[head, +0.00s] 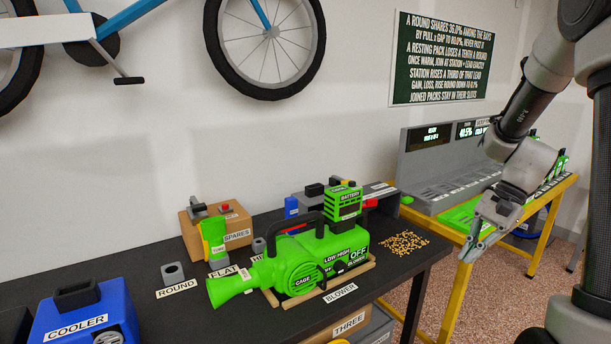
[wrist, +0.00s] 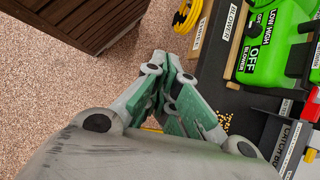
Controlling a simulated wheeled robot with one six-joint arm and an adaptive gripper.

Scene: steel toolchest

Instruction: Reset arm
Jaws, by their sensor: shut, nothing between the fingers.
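My gripper (head: 468,252) hangs at the right in the head view, fingers pointing down, beside the yellow-legged station table. In the wrist view its fingers (wrist: 165,90) are together with nothing between them. It is apart from the green blower (head: 300,262), which sits on the dark workbench to its left. The blower carries a green battery (head: 343,203) on top and its dial side reads OFF. The blower also shows at the right of the wrist view (wrist: 268,45).
The grey station (head: 430,180) with lit displays stands on the yellow-framed table (head: 455,285). A blue cooler (head: 85,318), a cardboard spares box (head: 238,218) and scattered pellets (head: 403,243) are on the bench. A dark slatted wooden box (wrist: 85,22) stands on the speckled floor.

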